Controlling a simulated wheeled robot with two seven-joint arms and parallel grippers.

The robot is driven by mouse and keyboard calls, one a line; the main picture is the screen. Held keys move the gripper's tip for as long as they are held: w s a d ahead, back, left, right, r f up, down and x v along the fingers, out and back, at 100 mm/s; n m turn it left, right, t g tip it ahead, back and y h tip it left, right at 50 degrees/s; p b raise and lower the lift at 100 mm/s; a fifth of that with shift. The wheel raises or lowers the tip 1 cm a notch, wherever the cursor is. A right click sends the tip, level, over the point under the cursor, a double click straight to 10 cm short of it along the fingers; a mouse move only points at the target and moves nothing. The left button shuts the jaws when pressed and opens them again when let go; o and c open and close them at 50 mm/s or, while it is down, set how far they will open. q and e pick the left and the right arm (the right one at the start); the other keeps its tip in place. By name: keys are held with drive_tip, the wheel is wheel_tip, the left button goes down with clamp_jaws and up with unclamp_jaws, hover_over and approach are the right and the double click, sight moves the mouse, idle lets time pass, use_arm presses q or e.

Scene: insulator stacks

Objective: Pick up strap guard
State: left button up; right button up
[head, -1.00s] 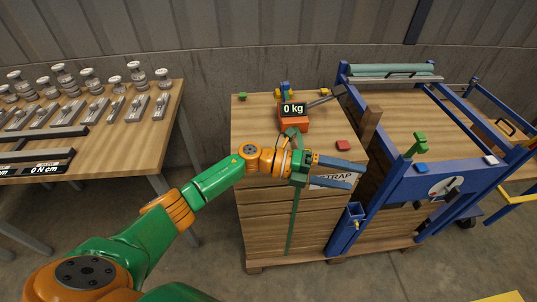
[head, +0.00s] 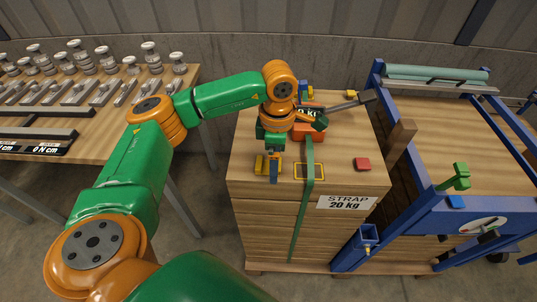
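A small yellow piece (head: 259,165), which may be the strap guard, is at the front edge of the wooden crate top (head: 335,150). My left gripper (head: 273,170) points down at this edge, left of the green strap (head: 309,160). Its blue finger overlaps the yellow piece in the picture. I cannot tell whether the fingers are closed on it, as one finger hides the other. A yellow rectangle outline (head: 297,172) is marked beside the gripper, around the strap. My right gripper is not in view.
An orange strap tool (head: 312,126) with a long handle sits behind my gripper. A blue frame (head: 430,215) stands to the right. A table with insulators (head: 90,125) is at the left.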

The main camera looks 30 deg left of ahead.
use_arm(q)
drive_tip(key=shift+w+f, duration=0.25)
drive_tip(key=shift+f, duration=0.1)
drive_tip(key=c, duration=1.4)
drive_tip(key=shift+c, duration=0.2)
drive_tip(key=shift+r, duration=0.15)
